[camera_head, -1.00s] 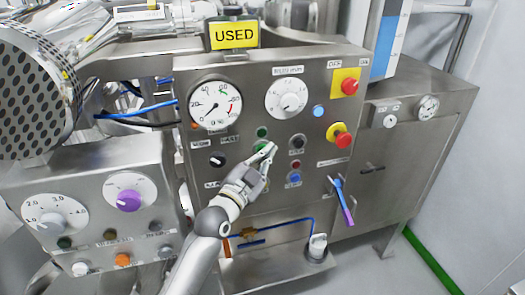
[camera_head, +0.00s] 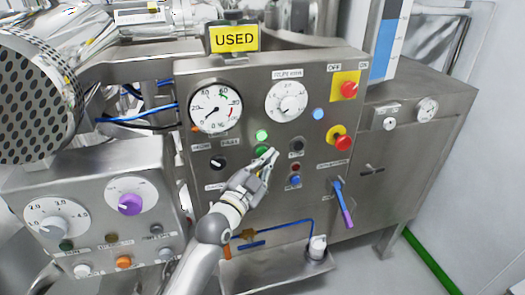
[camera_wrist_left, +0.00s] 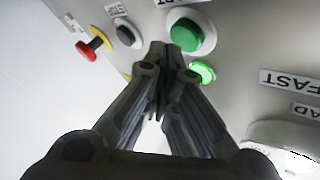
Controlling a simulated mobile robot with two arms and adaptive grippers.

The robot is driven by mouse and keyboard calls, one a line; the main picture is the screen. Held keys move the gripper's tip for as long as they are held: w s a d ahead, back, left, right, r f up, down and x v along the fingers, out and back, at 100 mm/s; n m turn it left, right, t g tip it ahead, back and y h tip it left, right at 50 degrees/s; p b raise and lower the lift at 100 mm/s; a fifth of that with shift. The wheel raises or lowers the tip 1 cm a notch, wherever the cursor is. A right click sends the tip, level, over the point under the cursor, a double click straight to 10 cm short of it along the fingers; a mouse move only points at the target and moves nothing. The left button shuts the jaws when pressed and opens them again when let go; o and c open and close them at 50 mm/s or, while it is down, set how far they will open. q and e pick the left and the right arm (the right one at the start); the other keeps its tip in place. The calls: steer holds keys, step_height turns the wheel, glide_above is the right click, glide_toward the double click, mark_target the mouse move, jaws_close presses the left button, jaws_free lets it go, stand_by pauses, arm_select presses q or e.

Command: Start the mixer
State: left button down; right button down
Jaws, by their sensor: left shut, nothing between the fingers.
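The steel control panel (camera_head: 340,105) carries a green push button (camera_head: 262,150) in a pale ring, with a small round green lamp (camera_head: 261,135) just above it. The lamp is lit bright green. My left gripper (camera_head: 272,154) is shut and empty, with its fingertips in front of the panel close beside the green button. In the left wrist view the green button (camera_wrist_left: 186,36) is just beyond the closed fingertips (camera_wrist_left: 164,50), and the lit lamp (camera_wrist_left: 201,73) glows to their right. I cannot tell whether the tips touch the button. My right gripper is out of view.
A black button (camera_head: 297,145) is right of the green one. A red-on-yellow emergency knob (camera_head: 341,137) and a red rotary switch (camera_head: 348,88) are further right. A blue-purple lever (camera_head: 342,202) sticks out lower right. A second panel (camera_head: 90,180) with dials stands at left.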

arm_select(q)
steer(key=shift+s, duration=0.15)
steer(key=s+p, duration=0.1)
steer(key=s+d+p, duration=0.1)
steer(key=s, duration=0.2)
steer(key=shift+s+d+p, duration=0.35)
steer(key=shift+s+p, duration=0.05)
stand_by(0.7)
